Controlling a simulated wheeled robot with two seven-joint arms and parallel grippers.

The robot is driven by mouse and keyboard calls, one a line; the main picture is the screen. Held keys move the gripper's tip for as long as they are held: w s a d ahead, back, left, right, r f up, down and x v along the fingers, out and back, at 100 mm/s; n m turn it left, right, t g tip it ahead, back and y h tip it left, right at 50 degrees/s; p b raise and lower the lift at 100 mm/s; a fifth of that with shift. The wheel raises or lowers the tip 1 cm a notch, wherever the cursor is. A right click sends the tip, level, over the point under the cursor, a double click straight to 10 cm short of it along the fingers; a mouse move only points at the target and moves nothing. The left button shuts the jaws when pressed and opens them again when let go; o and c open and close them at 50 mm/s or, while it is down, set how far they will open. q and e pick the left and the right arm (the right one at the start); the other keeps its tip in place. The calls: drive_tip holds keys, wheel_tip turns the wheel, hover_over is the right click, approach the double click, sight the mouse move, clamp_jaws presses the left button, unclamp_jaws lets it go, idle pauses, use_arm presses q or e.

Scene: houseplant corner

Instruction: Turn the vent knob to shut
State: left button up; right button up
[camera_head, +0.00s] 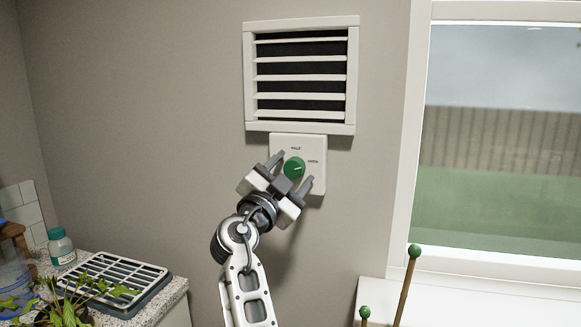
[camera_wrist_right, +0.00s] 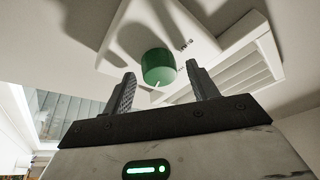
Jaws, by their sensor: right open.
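The green round vent knob (camera_head: 293,164) sits on a white plate (camera_head: 318,143) on the wall. A label above it seems to read HALF and one at its right OPEN. A pale pointer line on the knob points roughly right, toward OPEN. My right gripper (camera_head: 294,170) is open, with one finger at the knob's upper left and the other at its lower right. In the right wrist view the knob (camera_wrist_right: 158,65) shows between the two fingertips (camera_wrist_right: 160,73), with visible gaps at both sides. The plate's lower left part is hidden behind the gripper. My left gripper is out of view.
The white slatted vent (camera_head: 302,76) is directly above the plate, its dark gaps showing. A window (camera_head: 500,150) is at the right, with green-tipped stakes (camera_head: 408,275) below. At lower left, a counter holds a slatted tray (camera_head: 120,270), a bottle (camera_head: 61,248) and a plant (camera_head: 65,308).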

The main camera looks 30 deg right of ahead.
drive_tip(key=shift+c, duration=0.3)
drive_tip(key=c, duration=0.9)
drive_tip(key=shift+c, duration=0.2)
